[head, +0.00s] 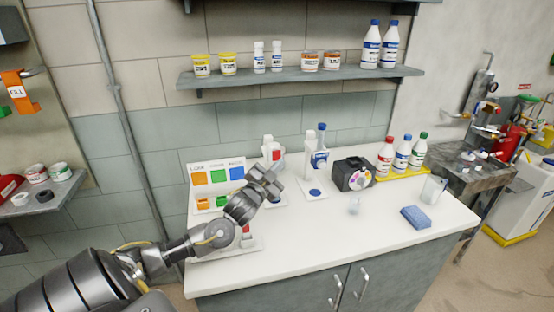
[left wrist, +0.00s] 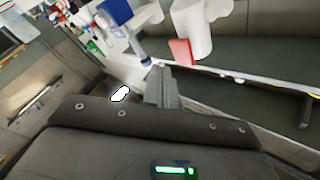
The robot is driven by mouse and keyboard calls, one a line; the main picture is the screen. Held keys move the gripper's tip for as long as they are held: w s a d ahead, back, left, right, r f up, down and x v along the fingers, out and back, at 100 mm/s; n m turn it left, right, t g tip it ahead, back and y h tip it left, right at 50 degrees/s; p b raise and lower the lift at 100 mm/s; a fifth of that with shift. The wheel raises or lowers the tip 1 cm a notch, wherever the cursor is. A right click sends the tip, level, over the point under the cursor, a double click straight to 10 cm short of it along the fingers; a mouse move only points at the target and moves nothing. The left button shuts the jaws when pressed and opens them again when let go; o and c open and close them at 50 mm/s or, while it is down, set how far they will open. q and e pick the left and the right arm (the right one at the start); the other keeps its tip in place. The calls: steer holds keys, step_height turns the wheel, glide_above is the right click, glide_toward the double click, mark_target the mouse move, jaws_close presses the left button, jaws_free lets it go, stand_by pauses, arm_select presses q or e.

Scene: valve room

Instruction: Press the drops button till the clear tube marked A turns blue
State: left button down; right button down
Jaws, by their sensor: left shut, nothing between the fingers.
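My left gripper (head: 266,181) is shut and empty above the left part of the white counter, in front of the color chart board (head: 216,173) with orange, green and blue squares. In the left wrist view its closed fingers (left wrist: 161,88) point toward a white rounded body (left wrist: 195,28) with a red piece (left wrist: 181,52) on it. A small gap seems to lie between them. I cannot tell for sure which part is the drops button. No clear tube marked A can be made out; my arm and gripper cover part of that area. My right gripper is not in view.
On the white counter (head: 330,244) stand a black case (head: 353,175), a clear cup (head: 354,205), a clear beaker (head: 433,189), a blue sponge (head: 415,217) and several bottles on a yellow tray (head: 397,175). A shelf (head: 300,76) with containers hangs above. The counter's front middle is clear.

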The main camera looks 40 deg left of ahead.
arm_select(q)
steer(key=shift+w+a, duration=0.35)
steer(key=shift+a, duration=0.15)
stand_by(1.2)
steer(key=shift+a, duration=0.1)
stand_by(0.5)
steer(key=shift+w+a, duration=0.25)
steer(key=shift+w+a, duration=0.25)
steer(key=shift+a, duration=0.15)
stand_by(0.9)
stand_by(0.3)
steer(key=shift+s+d+p, duration=0.5)
steer(key=shift+s+d, duration=0.05)
steer(key=shift+d, duration=0.2)
